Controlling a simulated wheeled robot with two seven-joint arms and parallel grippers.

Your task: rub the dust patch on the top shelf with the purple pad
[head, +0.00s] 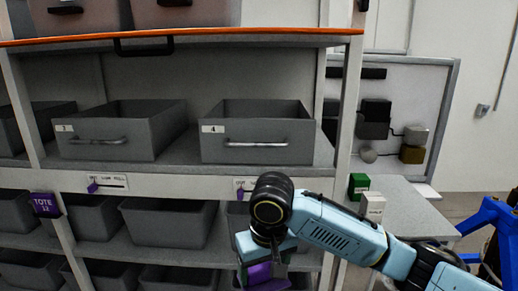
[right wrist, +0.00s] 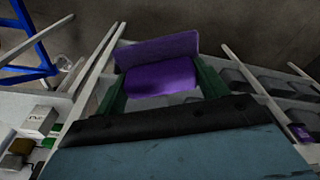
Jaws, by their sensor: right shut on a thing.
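The purple pad (head: 259,275) is low in the head view, partly cut off by the bottom edge. My right gripper (head: 262,270) is shut on it. In the right wrist view the pad (right wrist: 160,76) lies between the two dark green fingers, with a flat purple piece beyond it. The top shelf (head: 230,37) in the head view has an orange front edge, and grey bins with dark handles stand on it. The pad is well below this shelf and apart from it. I see no dust patch in either view. My left gripper is not in view.
Grey drawers (head: 258,133) stand on the middle shelf, with more bins (head: 168,222) below. A rack upright (head: 347,110) stands above and right of my right gripper. A side table (head: 405,200) with a green box (head: 358,186) and a white box (head: 372,206) is at right.

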